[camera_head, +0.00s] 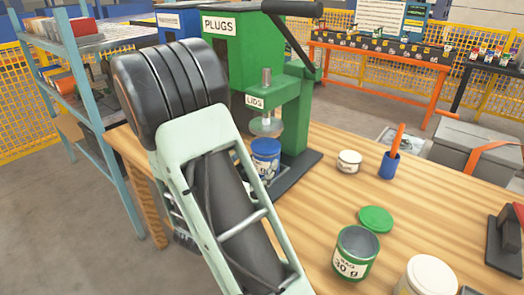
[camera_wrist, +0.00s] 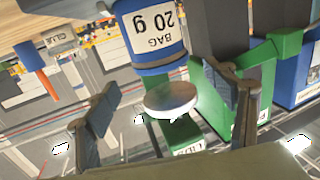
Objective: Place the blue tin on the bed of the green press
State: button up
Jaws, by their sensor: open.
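The blue tin (camera_head: 265,156) appears upright on the dark bed (camera_head: 301,166) of the green press (camera_head: 296,115), below the press's round grey pad (camera_head: 267,126). My arm hides part of its lower left side. In the wrist view the tin (camera_wrist: 152,35) appears upside down, its label reading "BAG 20 g", with the pad (camera_wrist: 172,98) near its top end. My gripper (camera_wrist: 172,80) is open, its two fingers wide apart, with no visible contact with the tin. In the head view my arm hides the gripper.
On the wooden table are a small white-lidded tin (camera_head: 349,161), a blue cup (camera_head: 390,165) with an orange stick, a green lid (camera_head: 376,219), an open green tin (camera_head: 355,253) and a white-topped can (camera_head: 428,276). A blue shelf (camera_head: 103,150) stands left.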

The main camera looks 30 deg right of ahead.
jog(key=shift+v, duration=1.7)
